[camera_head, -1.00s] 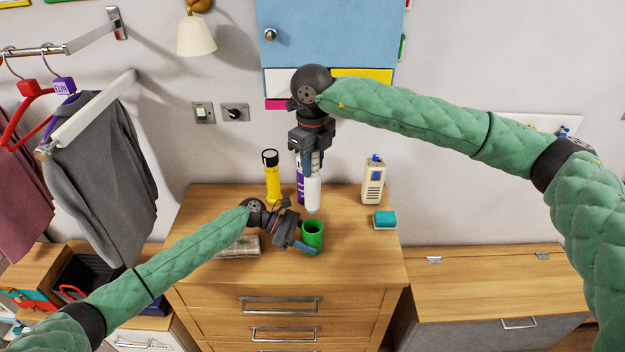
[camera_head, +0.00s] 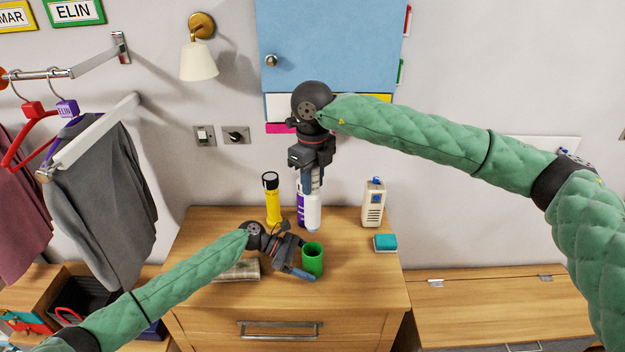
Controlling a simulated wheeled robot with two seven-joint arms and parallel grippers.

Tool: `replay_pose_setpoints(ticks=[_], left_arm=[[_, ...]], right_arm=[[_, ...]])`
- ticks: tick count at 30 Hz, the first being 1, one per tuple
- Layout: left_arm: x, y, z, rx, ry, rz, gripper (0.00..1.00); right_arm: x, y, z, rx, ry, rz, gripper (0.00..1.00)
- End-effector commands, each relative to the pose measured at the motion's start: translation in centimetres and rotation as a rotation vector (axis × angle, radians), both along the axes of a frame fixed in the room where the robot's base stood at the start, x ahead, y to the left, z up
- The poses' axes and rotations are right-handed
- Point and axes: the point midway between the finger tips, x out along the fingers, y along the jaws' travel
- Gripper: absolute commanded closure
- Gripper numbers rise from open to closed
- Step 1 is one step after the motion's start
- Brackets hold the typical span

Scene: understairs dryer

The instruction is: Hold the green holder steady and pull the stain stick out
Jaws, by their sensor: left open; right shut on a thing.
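The green holder (camera_head: 313,262) stands upright on the wooden dresser top, its open mouth facing up. My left gripper (camera_head: 294,256) is open at the holder's left side, with a blue fingertip low in front of it. I cannot tell whether the fingers touch the holder. My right gripper (camera_head: 312,180) points down and is shut on the white stain stick (camera_head: 314,212). The stick hangs upright, its pale blue tip clear of the holder and appearing above and behind its mouth. The gripper hides the stick's upper part.
A yellow flashlight (camera_head: 272,200) and a purple-and-white bottle (camera_head: 301,208) stand behind, the bottle partly hidden by the stick. A cream device (camera_head: 373,203) and teal sponge (camera_head: 385,242) are at right. A folded cloth (camera_head: 236,270) lies left. The dresser's front right is clear.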

Motion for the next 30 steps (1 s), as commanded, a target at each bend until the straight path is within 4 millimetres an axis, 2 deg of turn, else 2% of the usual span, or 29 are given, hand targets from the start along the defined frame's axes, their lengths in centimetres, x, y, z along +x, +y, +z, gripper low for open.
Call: replay_pose_setpoints(ticks=[5,18,30], left_arm=[[0.4,1.8,0.7,0.002,0.0,0.002,0.22],[2.1,8.9,3.6,0.001,0.001,0.003,0.22],[2.8,12.1,5.2,0.001,0.001,0.002,0.22]], right_arm=[[0.0,0.0,0.0,0.0,0.0,0.0,1.0],[0.0,0.0,0.0,0.0,0.0,0.0,1.0],[0.0,0.0,0.8,0.0,0.0,0.0,1.0]])
